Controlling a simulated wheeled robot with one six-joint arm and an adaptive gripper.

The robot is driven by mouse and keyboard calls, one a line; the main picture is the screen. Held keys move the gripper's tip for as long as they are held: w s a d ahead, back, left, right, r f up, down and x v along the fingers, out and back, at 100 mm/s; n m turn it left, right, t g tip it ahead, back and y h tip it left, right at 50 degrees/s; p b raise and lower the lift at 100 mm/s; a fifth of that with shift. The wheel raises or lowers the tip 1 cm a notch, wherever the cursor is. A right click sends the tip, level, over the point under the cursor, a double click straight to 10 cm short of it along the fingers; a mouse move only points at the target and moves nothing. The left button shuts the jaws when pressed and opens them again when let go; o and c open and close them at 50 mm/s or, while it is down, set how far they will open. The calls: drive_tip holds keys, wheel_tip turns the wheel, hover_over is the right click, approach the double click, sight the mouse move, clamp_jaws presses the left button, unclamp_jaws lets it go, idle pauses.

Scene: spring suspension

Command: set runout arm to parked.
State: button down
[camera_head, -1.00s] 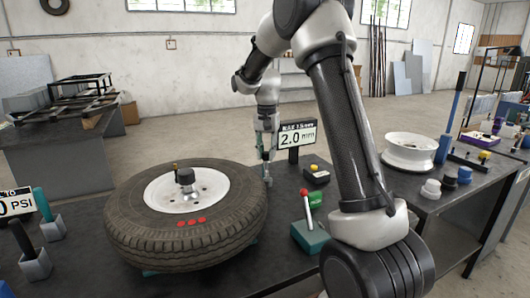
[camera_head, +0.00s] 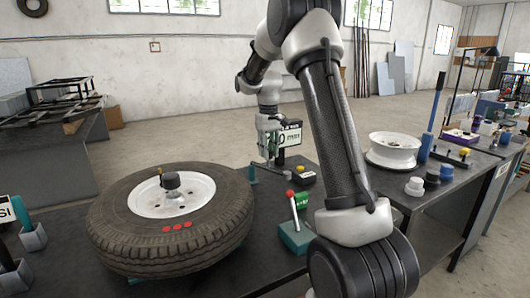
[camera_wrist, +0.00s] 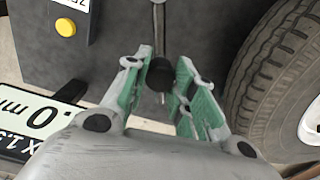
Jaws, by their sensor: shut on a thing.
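My gripper (camera_head: 269,157) is at the back of the bench, right of the tyre (camera_head: 110,235), in front of the left part of the "mm" display (camera_head: 290,137). In the wrist view my gripper (camera_wrist: 163,92) has its green-padded fingers around a black knob (camera_wrist: 160,73). A thin grey rod (camera_wrist: 158,18) runs from the knob to the top of the picture; it looks like the runout arm. A small teal post (camera_head: 252,175) stands between tyre and gripper. The gripper hides most of the arm in the head view.
The tyre also fills the right of the wrist view (camera_wrist: 270,85), apart from the fingers. A box with a yellow button (camera_head: 301,169) and a teal block with a red-knobbed lever (camera_head: 295,236) stand to the right. A white rim (camera_head: 393,150) is on the bench farther right.

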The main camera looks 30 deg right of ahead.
drive_tip(key=shift+w+d+n, duration=0.2)
drive_tip(key=shift+d+n, duration=0.2)
drive_tip(key=shift+n, duration=0.1)
drive_tip(key=c, duration=1.1)
unclamp_jaws()
drive_tip(key=shift+c, duration=0.2)
drive_tip(key=shift+r, duration=0.1)
wheel_tip(320, 180, up, 12)
drive_tip(key=shift+w, duration=0.1)
